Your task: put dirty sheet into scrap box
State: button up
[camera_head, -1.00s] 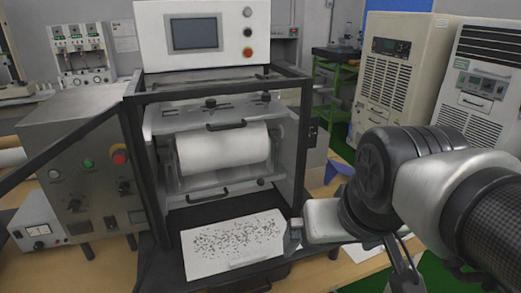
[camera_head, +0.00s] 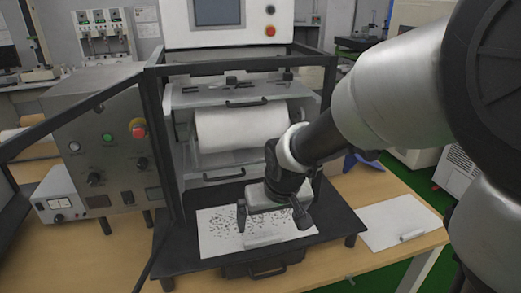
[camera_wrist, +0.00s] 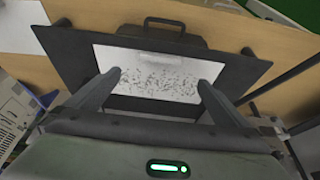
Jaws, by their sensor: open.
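The dirty sheet (camera_head: 222,246), white with dark specks, lies flat on the black tray (camera_head: 184,258) at the front of the machine. It also shows in the wrist view (camera_wrist: 140,57), between and beyond my fingers. My gripper (camera_head: 272,218) is open and empty, pointing down over the sheet's right part. In the wrist view my gripper's fingers (camera_wrist: 158,88) are spread to either side of the sheet. I cannot tell whether the fingertips touch it. A small pale tab (camera_head: 264,240) lies at the sheet's front edge. I cannot make out a scrap box.
A clean white sheet (camera_head: 385,219) with a tab lies on the wooden table (camera_head: 350,250) to the right. The machine's black frame (camera_head: 160,150) rises around the tray. A white roll (camera_head: 235,128) sits inside it. A control box (camera_head: 105,140) stands left.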

jog(key=b, duration=0.2)
send_over(263, 242)
jog(key=s, duration=0.2)
jog(key=f, duration=0.8)
jog(key=shift+d, duration=0.35)
jog(key=x, duration=0.1)
jog(key=b+x, duration=0.1)
jog(key=x, duration=0.2)
jog(key=shift+s+f, duration=0.2)
jog(key=shift+s, duration=0.1)
jog(key=shift+w+f+b, duration=0.25)
jog(key=shift+f+b, duration=0.05)
jog(key=shift+f, duration=0.2)
jog(key=shift+r, duration=0.1)
jog(key=c, duration=1)
